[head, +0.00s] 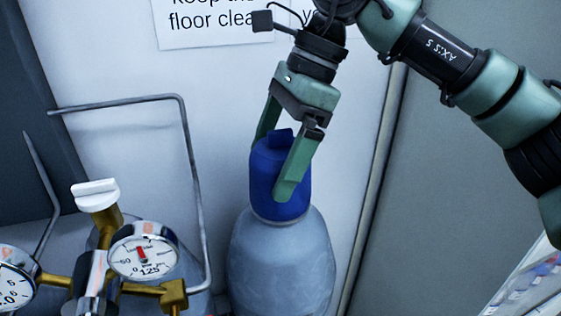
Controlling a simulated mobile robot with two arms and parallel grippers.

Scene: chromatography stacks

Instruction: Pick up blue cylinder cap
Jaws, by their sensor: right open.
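The blue cylinder cap (266,182) sits upright on top of a pale grey gas cylinder (280,262) in the middle of the head view. My right gripper (272,168) comes down from above with its green fingers spread to either side of the cap. The near finger covers part of the cap's right side, and the far finger is partly hidden behind the cap's upper left. The gripper is open, and I cannot tell whether the fingers touch the cap. My left gripper is not in view.
A second cylinder at lower left carries a brass regulator with a pressure gauge (143,257) and a white knob (95,195). A bent grey metal rail (186,130) stands between it and the capped cylinder. A white wall with a paper sign (205,22) is close behind.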

